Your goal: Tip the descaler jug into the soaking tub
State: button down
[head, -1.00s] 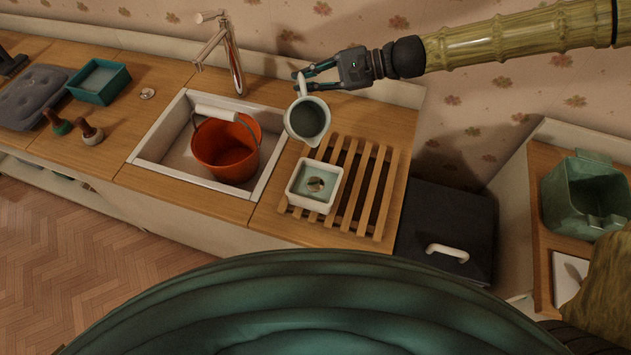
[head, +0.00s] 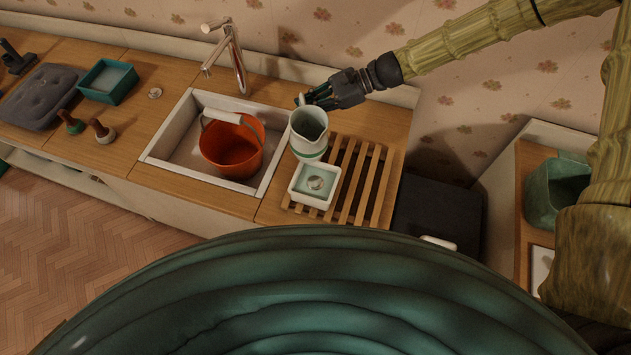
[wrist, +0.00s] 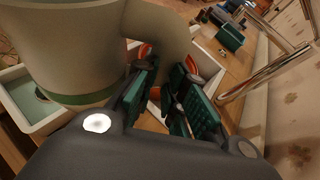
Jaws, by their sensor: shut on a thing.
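The descaler jug (head: 309,135) is pale with a green band near its base. It looks close to upright, just behind the soaking tub. My gripper (head: 312,100) is shut on its handle from the back; the handle (wrist: 160,32) passes to the jaws (wrist: 168,98) in the wrist view. The jug's inside shows grey, and I cannot tell whether liquid is in it, or whether its base touches the rack. The soaking tub (head: 297,194) is a small white square dish with pale green inside and a round greyish disc (head: 316,183). It also shows in the wrist view (wrist: 45,121).
A slatted wooden rack (head: 370,187) lies under the tub. To its left is a white sink (head: 176,147) holding an orange bucket (head: 228,150), with a tall tap (head: 236,62) behind. A teal tray (head: 108,83) and two stampers stand further left. A green bin (head: 543,187) is at right.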

jog(key=shift+s+f+m+g, duration=0.3)
jog(key=shift+f+m, duration=0.2)
jog(key=shift+f, duration=0.3)
jog(key=shift+d, duration=0.1)
jog(key=shift+r+p, duration=1)
jog(key=shift+r, duration=0.5)
